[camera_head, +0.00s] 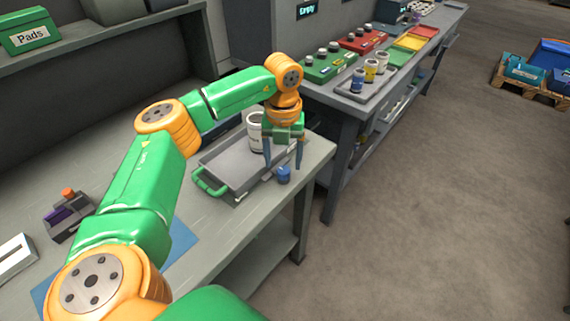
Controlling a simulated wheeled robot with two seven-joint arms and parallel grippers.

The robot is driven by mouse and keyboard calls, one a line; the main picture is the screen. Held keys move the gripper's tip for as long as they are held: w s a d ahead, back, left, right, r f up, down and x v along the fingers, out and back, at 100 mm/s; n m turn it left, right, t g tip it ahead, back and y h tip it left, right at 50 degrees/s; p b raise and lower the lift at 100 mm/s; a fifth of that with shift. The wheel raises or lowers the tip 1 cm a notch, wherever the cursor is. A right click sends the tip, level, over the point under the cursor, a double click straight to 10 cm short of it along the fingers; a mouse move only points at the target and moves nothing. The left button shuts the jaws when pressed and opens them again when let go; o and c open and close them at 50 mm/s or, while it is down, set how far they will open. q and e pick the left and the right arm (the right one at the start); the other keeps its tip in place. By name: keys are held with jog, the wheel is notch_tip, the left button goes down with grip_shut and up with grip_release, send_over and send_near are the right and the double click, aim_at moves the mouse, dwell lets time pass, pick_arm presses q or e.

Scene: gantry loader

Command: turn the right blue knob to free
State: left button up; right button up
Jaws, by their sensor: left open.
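A small blue round knob (284,175) stands at the right side of the grey tray (219,164), near the table's edge. I see no clear marking of its turned position. My left gripper (284,163) points down over the knob with its two blue fingers spread apart. The fingertips lie to either side of the knob's top in the picture; I cannot tell whether they touch it. My right gripper is not in view.
A white can (255,132) stands at the tray's far end, partly behind my gripper. The tray has a green handle (209,184). A side bench holds small bottles (370,71), a green box (328,68) and a red box (363,40).

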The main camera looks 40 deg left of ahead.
aim_at(281, 173)
pick_arm(q)
jog(key=shift+f, duration=1.4)
grip_shut()
